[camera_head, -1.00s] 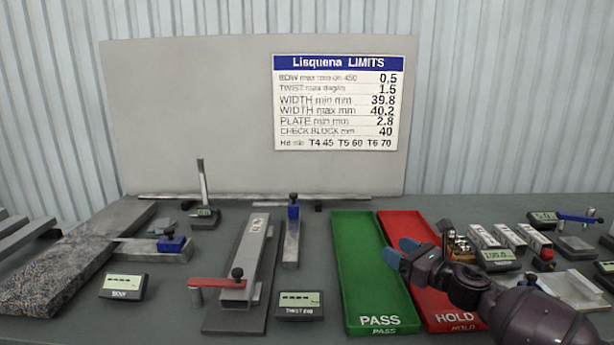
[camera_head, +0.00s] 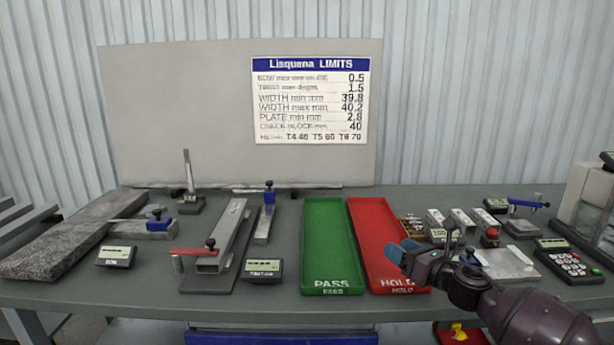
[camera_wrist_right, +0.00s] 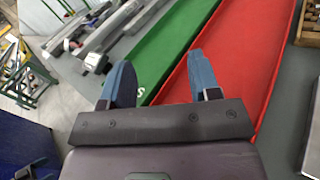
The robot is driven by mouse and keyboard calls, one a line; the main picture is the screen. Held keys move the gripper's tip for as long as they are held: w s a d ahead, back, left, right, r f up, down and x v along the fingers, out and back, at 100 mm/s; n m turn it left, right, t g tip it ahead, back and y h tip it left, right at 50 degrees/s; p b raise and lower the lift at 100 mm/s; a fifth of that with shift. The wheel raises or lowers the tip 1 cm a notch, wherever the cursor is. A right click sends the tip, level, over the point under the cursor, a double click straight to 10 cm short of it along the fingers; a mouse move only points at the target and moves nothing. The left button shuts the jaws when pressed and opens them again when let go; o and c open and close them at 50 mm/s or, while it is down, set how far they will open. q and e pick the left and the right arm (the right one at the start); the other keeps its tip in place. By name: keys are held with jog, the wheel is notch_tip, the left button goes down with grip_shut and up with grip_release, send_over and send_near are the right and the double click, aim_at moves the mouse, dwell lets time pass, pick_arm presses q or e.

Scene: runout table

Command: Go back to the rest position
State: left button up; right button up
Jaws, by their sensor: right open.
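My right gripper (camera_head: 402,254) comes in from the lower right in the head view, over the front part of the red HOLD tray (camera_head: 372,228). In the right wrist view its two blue fingers (camera_wrist_right: 160,82) stand wide apart with nothing between them. The gripper is open and empty. The green PASS tray (camera_head: 331,230) lies left of the red tray and looks empty. My left gripper is not in the head view. A blue finger-like shape shows at the lower left of the right wrist view, but I cannot tell what it belongs to.
A grey profile (camera_head: 222,235) lies in a fixture with a red clamp (camera_head: 206,251). A granite plate (camera_head: 60,249) is at left. Small blocks (camera_head: 462,220), a keypad (camera_head: 568,262) and displays stand at right. A limits board (camera_head: 310,100) stands behind.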

notch_tip(320, 180, up, 2)
jog(key=s+a+m+t+h, duration=0.1)
jog(key=s+a+m+t, duration=0.15)
jog(key=m, duration=1.05)
jog(key=s+d+f+m+g+h, duration=0.2)
jog(key=s+f+m+h, duration=0.1)
jog(key=s+f+m, duration=0.6)
jog(key=s+d+f+m+g+h, duration=0.2)
jog(key=s+f+m, duration=0.7)
jog(key=s, duration=0.8)
jog(key=s+d+f+m+g+h, duration=0.2)
jog(key=s+f+m, duration=0.6)
jog(key=s+f, duration=0.4)
jog(key=s+d+h, duration=0.1)
jog(key=h, duration=0.1)
jog(key=shift+s+d+m+h, duration=0.15)
jog(key=shift+d+m+h, duration=0.15)
jog(key=shift+d+m, duration=0.1)
